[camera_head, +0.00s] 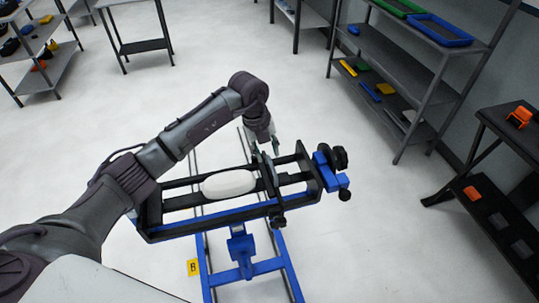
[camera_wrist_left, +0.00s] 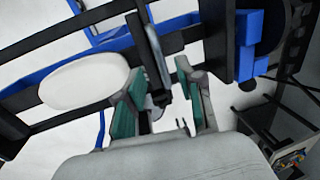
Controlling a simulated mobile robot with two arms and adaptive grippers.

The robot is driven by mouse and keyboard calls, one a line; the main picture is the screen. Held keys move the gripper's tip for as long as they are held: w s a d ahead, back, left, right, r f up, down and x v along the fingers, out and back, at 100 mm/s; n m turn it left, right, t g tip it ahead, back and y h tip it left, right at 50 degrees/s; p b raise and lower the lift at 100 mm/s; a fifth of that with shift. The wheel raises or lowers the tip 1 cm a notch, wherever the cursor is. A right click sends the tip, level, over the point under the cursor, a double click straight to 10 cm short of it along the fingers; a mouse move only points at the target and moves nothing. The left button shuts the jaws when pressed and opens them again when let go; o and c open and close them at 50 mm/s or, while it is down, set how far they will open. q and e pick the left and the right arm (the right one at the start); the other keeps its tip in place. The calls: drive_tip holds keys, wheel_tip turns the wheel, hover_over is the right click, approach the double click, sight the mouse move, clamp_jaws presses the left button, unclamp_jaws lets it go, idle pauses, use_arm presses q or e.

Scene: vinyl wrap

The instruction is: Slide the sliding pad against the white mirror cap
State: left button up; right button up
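The white mirror cap (camera_head: 228,184) is a smooth oval lying in a black frame fixture (camera_head: 190,233); it also shows in the left wrist view (camera_wrist_left: 85,82). The sliding pad (camera_head: 268,181) is a dark crosspiece across the rails, just right of the cap; it also shows in the left wrist view (camera_wrist_left: 150,55). I cannot tell whether pad and cap touch. My left gripper (camera_head: 271,146) is at the pad's far end. In the left wrist view its teal-padded fingers (camera_wrist_left: 160,74) are open, one on each side of the pad, with space at the right finger. My right gripper is not in view.
The fixture stands on a blue frame (camera_head: 247,271). A blue clamp with black knobs (camera_head: 340,158) is at its right end. A shelf rack (camera_head: 405,75) and a dark table (camera_head: 510,140) stand to the right. The floor around the fixture is clear.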

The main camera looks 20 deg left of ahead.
sight(271, 163)
use_arm(q)
drive_tip(key=shift+w+d+f+p, duration=0.1)
drive_tip(key=shift+d+f+p, duration=0.1)
drive_tip(key=shift+f, duration=0.85)
drive_tip(key=shift+w+d+f+p, duration=0.1)
drive_tip(key=shift+d+f+p, duration=0.1)
drive_tip(key=shift+f, duration=0.8)
clamp_jaws()
